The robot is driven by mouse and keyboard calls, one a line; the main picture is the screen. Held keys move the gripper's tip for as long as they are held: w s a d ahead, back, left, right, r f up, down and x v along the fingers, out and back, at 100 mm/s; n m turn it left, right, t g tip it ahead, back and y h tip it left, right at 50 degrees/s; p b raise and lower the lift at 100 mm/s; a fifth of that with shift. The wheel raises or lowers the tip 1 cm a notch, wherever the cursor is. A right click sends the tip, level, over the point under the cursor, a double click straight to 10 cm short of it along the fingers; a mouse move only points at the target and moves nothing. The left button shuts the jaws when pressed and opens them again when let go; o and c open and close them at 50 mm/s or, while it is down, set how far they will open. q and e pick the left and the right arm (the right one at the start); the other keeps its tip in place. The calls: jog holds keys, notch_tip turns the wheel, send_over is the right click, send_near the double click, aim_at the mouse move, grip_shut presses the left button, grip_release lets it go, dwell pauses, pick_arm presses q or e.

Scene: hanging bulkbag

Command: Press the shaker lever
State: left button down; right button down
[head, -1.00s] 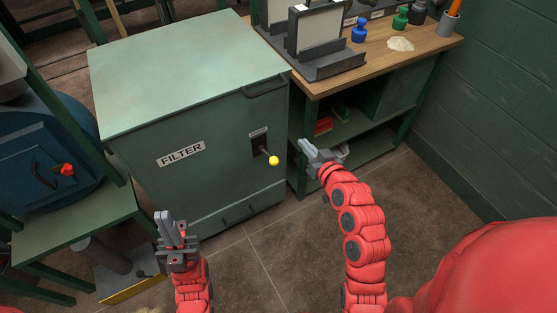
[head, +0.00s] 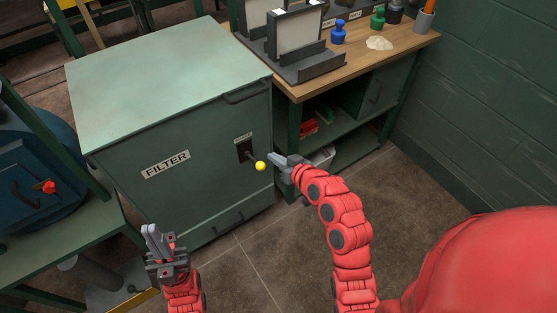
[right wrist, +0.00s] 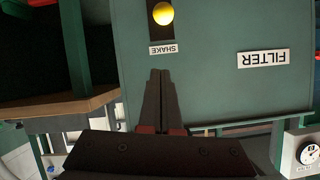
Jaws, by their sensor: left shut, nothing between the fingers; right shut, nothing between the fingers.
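The shaker lever ends in a yellow ball knob (head: 260,166) and sticks out of a dark slot plate (head: 244,150) on the front of the green filter cabinet (head: 210,190). My right gripper (head: 272,158) is shut and empty, close to the right of the knob in the head view, with its fingers pointing toward it. In the right wrist view, which is upside down, the knob (right wrist: 163,14) lies beyond the closed fingertips (right wrist: 160,72), with a SHAKE label (right wrist: 163,48) between. My left gripper (head: 151,234) is shut and empty, low in front of the cabinet.
A workbench (head: 400,48) with bottles and a dark stand (head: 302,65) adjoins the cabinet on the right; its open shelf (head: 340,140) is behind my right gripper. A blue drum (head: 35,185) with a red knob is at the left.

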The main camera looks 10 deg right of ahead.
aim_at(255, 161)
jog(key=x, duration=0.6)
jog(key=shift+w+a+p, duration=0.1)
jog(key=shift+w+p, duration=0.1)
jog(key=shift+p, duration=0.15)
jog(key=shift+s+a+f, duration=0.1)
jog(key=shift+s+f, duration=0.1)
jog(key=shift+f, duration=0.45)
jog(key=shift+s+f, duration=0.2)
jog(key=shift+f, duration=0.45)
jog(key=shift+s+a+f, duration=0.1)
jog(key=shift+s+f, duration=0.1)
jog(key=shift+f, duration=0.45)
